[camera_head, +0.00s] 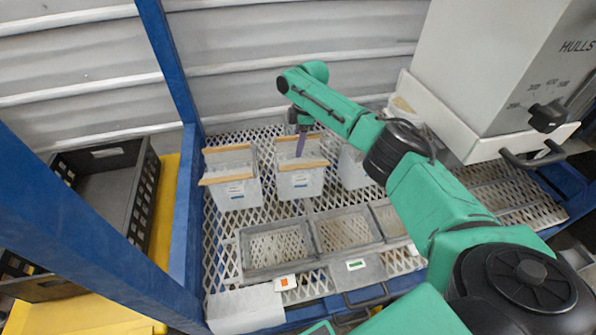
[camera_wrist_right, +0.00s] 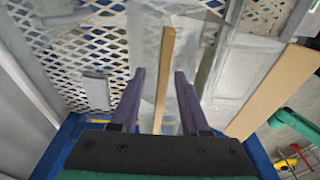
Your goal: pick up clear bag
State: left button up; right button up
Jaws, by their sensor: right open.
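Clear bags with pale wooden strips along their top edges stand in a row on the mesh table: a left one (camera_head: 234,196), a middle one (camera_head: 300,184) and a right one (camera_head: 354,170) partly behind my arm. My right gripper (camera_head: 301,150) is over the middle bag, pointing down. In the wrist view its two purple fingers (camera_wrist_right: 159,76) are apart. One wooden strip (camera_wrist_right: 166,62) shows between them, running along the view; I cannot tell whether they touch it. Another strip (camera_wrist_right: 276,88) lies to the right. My left gripper is not in view.
A grey hopper (camera_head: 487,50) marked HULLS stands at the right. Grey open frames (camera_head: 279,269) and a drawer with a handle lie in front of the bags. A blue post (camera_head: 170,60) and a black crate (camera_head: 147,187) are at the left. Corrugated wall stands behind.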

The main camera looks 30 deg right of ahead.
grip_shut()
jog(key=shift+s, duration=0.1)
dwell(1.3)
